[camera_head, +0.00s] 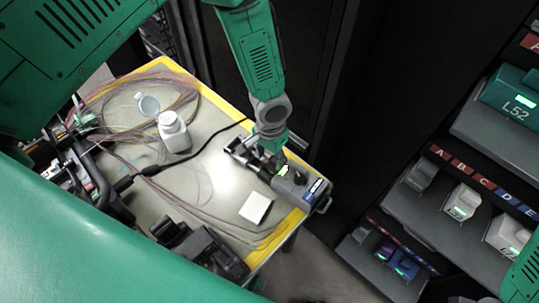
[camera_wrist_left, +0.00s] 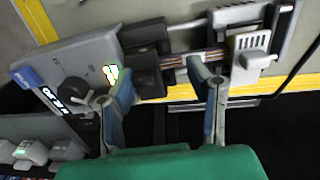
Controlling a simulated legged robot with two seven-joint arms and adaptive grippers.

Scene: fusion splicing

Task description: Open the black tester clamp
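In the head view the left gripper (camera_head: 272,155) hides most of the clamp. My right gripper is out of view.
Brownish cables (camera_wrist_left: 195,60) run from the clamp to a light grey slotted fixture (camera_wrist_left: 250,58). The yellow-edged table (camera_head: 220,150) holds a white bottle (camera_head: 174,132), coiled fibres, a white square (camera_head: 256,207) and black devices. Shelves (camera_head: 440,210) with labelled modules stand at right.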

